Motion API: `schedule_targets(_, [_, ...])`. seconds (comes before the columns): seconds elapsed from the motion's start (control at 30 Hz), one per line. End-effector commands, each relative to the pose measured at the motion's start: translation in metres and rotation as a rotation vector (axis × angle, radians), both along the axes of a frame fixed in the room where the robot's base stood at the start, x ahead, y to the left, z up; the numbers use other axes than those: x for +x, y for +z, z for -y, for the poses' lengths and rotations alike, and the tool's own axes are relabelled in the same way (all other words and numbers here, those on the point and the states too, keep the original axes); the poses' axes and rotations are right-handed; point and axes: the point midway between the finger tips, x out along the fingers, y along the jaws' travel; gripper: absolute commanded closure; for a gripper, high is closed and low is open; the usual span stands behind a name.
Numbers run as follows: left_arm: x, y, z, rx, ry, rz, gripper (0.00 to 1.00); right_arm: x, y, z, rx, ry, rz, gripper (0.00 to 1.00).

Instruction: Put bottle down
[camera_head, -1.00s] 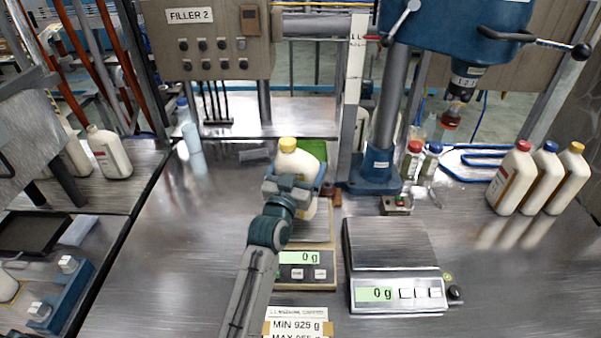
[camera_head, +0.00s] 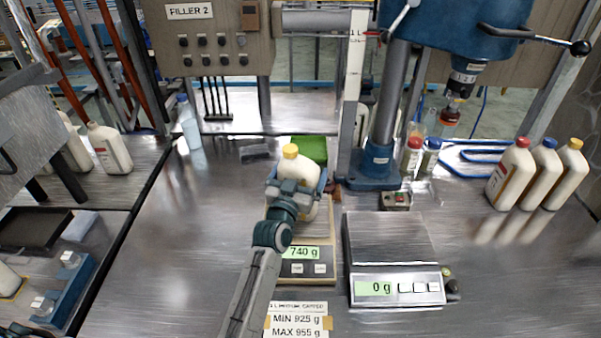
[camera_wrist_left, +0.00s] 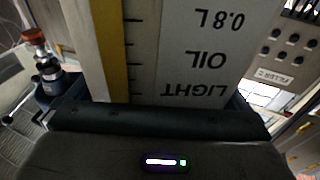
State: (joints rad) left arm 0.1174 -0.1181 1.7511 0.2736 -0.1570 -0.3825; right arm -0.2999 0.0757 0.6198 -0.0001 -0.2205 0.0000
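The white bottle with a yellow cap (camera_head: 291,153) stands on the left scale (camera_head: 306,262), whose display reads 740 g. My left gripper (camera_head: 297,182) is around the bottle's body from the front, with its blue fingers on both sides. In the left wrist view the bottle (camera_wrist_left: 180,50) fills the space between the fingers. Its label there reads LIGHT OIL and 0.8 L upside down, beside a yellow strip. The gripper hides part of the bottle's lower body and base in the head view. My right gripper is not in view.
A second scale (camera_head: 390,250) reading 0 g stands empty to the right. A card (camera_head: 297,320) gives MIN 925 g and MAX 955 g. The blue filler stand (camera_head: 376,165) is behind. Three capped bottles (camera_head: 540,175) stand far right. The table left of the arm is clear.

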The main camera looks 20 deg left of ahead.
Motion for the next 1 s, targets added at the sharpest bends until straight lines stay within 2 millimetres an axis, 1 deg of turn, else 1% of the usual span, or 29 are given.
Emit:
schedule_targets(0.17, [0.0,0.004,0.0,0.0,0.0,0.0,0.0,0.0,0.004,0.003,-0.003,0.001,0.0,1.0])
schedule_targets(0.23, [-0.007,-0.001,0.0,-0.001,0.0,-0.001,0.0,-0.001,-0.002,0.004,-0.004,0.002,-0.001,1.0])
schedule_targets(0.37, [-0.031,-0.007,-0.001,-0.001,0.001,-0.001,0.0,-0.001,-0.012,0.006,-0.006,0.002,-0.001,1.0])
schedule_targets(0.5, [-0.062,-0.013,-0.002,-0.001,0.001,-0.001,0.0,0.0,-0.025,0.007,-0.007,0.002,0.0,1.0])
schedule_targets(0.6, [-0.083,-0.015,-0.003,-0.003,0.001,-0.001,0.0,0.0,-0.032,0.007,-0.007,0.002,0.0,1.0])
schedule_targets(0.7, [-0.099,-0.017,-0.004,0.0,0.001,-0.001,0.0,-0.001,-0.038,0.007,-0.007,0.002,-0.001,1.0])
schedule_targets(0.83, [-0.113,-0.017,-0.004,-0.002,0.0,-0.001,0.0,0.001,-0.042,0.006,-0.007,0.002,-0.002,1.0])
schedule_targets(1.0, [-0.119,-0.016,-0.005,0.0,0.0,0.0,0.0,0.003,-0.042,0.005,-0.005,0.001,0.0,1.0])
